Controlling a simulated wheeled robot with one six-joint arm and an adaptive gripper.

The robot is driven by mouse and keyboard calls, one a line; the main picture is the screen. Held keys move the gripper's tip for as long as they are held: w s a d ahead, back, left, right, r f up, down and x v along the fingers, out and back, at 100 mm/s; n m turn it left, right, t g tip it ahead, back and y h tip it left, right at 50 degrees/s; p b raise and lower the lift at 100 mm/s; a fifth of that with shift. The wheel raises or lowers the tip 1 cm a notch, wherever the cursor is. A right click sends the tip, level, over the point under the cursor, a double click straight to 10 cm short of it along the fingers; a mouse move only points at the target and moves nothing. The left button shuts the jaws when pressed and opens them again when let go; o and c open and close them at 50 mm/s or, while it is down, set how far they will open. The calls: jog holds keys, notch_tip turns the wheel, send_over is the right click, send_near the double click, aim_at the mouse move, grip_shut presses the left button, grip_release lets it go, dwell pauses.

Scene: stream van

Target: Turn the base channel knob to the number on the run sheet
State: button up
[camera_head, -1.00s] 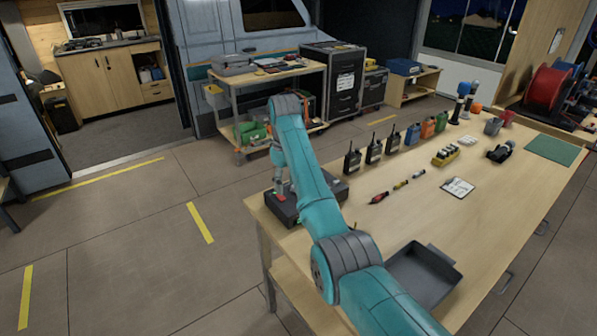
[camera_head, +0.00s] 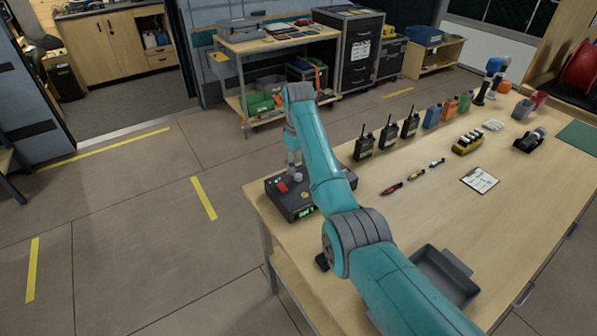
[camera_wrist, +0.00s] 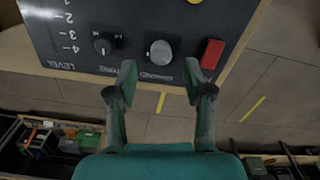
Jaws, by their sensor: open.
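The base unit (camera_head: 273,206) is a dark box at the near left corner of the table, with a lit green display (camera_head: 306,212) whose digits I cannot read. In the wrist view its panel (camera_wrist: 72,22) shows a round grey knob (camera_wrist: 160,50) above a small upside-down label that seems to read CHANNEL. My gripper (camera_wrist: 160,76) is open, its fingertips apart just below and to either side of that knob, not closed on it. In the head view my gripper (camera_head: 293,168) is over the unit. A white sheet on the table, possibly the run sheet (camera_head: 480,180), is too small to read.
Radios (camera_head: 364,146), small coloured tools (camera_head: 414,174) and a grey tray (camera_head: 443,275) are on the table.

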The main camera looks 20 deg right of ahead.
aim_at(298, 174)
jog(key=shift+f, duration=1.7)
grip_shut()
